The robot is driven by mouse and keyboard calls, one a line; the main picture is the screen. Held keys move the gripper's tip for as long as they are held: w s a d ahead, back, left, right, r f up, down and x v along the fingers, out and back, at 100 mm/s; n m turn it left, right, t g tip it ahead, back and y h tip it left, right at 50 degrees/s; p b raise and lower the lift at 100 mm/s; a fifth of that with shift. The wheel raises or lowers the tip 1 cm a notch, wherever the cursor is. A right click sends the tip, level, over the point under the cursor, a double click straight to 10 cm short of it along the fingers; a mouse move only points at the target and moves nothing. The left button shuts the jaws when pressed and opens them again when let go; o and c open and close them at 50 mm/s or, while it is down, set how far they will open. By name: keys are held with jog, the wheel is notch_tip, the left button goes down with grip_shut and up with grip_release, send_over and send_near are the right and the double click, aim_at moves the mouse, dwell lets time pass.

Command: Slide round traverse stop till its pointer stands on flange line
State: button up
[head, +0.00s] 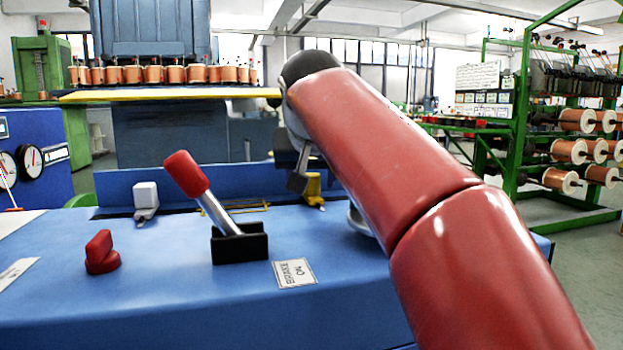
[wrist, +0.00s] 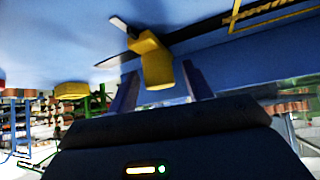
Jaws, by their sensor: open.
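The yellow round traverse stop (head: 313,188) sits on a dark rail at the back of the blue bench, partly behind my arm in the head view. In the wrist view the round stop (wrist: 157,70) shows as a yellow cylinder, with a pale pointer (wrist: 121,24) reaching out from its base. My gripper (wrist: 160,78) is open, one finger on each side of the stop; I cannot tell whether either finger touches it. In the head view my gripper (head: 299,180) is mostly hidden by my arm. I cannot clearly make out the flange line.
A white square stop (head: 146,195) stands farther left along the rail. A red-handled lever (head: 187,174), a red knob (head: 101,254) and a brake label (head: 294,274) are nearer. Thin yellow framing (head: 240,208) lies between the stops. Copper spools (head: 160,74) stand behind.

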jog(key=shift+c, duration=0.4)
jog(key=c, duration=0.9)
jog(key=shift+d+r+p, duration=0.15)
jog(key=shift+p, duration=0.25)
jog(key=o, duration=1)
